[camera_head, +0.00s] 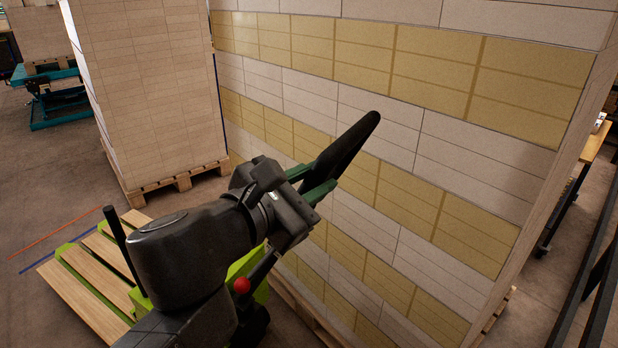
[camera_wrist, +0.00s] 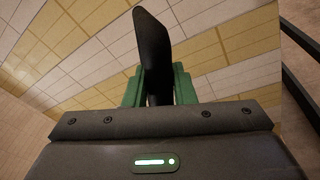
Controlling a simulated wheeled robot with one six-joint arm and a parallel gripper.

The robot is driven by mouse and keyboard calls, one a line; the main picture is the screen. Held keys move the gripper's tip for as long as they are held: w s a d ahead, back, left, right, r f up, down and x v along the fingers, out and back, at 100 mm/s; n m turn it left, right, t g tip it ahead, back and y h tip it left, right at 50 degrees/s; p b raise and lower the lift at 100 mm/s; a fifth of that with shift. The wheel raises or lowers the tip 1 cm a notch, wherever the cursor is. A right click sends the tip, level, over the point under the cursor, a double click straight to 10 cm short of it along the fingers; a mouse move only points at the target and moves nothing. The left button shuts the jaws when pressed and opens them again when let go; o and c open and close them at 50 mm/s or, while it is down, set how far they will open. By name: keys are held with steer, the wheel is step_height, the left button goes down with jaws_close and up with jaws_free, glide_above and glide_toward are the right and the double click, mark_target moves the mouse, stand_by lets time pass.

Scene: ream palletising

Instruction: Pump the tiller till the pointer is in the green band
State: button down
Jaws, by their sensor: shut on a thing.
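The tiller (camera_head: 345,146) is a black lever with a rounded end, slanting up to the right in front of the large stack. My gripper (camera_head: 318,186) has green fingers and is shut on it below its upper end. In the wrist view my gripper (camera_wrist: 159,84) has one green finger on each side of the tiller (camera_wrist: 152,40), whose end sticks out past the fingertips. The tiller's lower part runs down behind my arm and is partly hidden. I see no pointer or green band in either view.
A tall stack of banded white and yellow reams (camera_head: 450,150) stands close behind the tiller. Another stack (camera_head: 150,95) stands on a wooden pallet (camera_head: 165,186) at left. A lime-green frame with wooden slats (camera_head: 85,285) and a red knob (camera_head: 241,286) are low beside my arm. Dark rails (camera_head: 590,270) stand at right.

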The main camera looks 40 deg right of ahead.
steer(key=c, duration=1.2)
jaws_free()
steer(key=shift+c, duration=0.2)
steer(key=shift+r, duration=0.1)
step_height(320, 180, up, 10)
steer(key=p, duration=0.6)
steer(key=shift+o, duration=0.2)
